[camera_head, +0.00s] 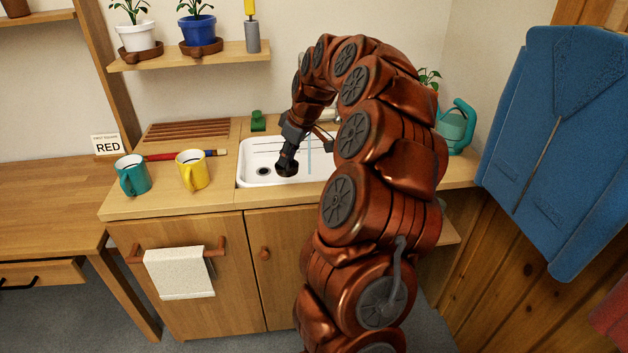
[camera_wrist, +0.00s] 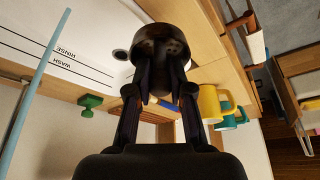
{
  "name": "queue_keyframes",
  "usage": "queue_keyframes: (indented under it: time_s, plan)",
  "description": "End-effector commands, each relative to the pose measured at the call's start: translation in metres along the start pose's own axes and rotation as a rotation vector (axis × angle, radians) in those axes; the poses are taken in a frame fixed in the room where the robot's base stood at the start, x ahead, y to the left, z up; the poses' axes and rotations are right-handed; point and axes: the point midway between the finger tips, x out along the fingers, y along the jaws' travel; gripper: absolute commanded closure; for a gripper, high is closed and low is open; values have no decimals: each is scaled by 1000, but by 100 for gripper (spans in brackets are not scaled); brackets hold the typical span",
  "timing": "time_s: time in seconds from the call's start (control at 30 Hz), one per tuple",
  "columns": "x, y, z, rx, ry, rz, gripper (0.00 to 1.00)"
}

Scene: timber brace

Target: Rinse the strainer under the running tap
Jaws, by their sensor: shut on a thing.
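A dark, rounded, cup-like strainer (camera_head: 286,164) hangs over the white sink (camera_head: 246,150). My gripper (camera_head: 290,147) is shut on it and points down. In the wrist view the strainer (camera_wrist: 160,42) sits at the fingertips of my gripper (camera_wrist: 160,88), its mesh hard to make out. A thin pale blue water stream (camera_head: 309,158) falls into the sink, right of the strainer and apart from it. The stream (camera_wrist: 30,100) also shows at the left of the wrist view. The tap is largely hidden behind my arm.
The sink floor carries lettered lines, one reading WASH, and a dark drain (camera_head: 263,171). A green object (camera_head: 258,121) stands behind the sink. Teal (camera_head: 132,175) and yellow (camera_head: 193,170) mugs stand on the counter at left. A teal watering can (camera_head: 456,128) is at right.

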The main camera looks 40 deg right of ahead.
Motion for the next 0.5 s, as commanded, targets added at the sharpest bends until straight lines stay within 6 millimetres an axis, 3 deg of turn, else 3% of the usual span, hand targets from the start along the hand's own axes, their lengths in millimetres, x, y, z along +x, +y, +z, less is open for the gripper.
queue_keyframes:
  time_s: [0.03, 0.2, 0.5]
  plan:
    - [9, 11, 16, 2, 5, 2, 100]
    - [8, 33, 48, -9, 10, -8, 100]
    - [6, 45, 59, -18, 10, -13, 100]
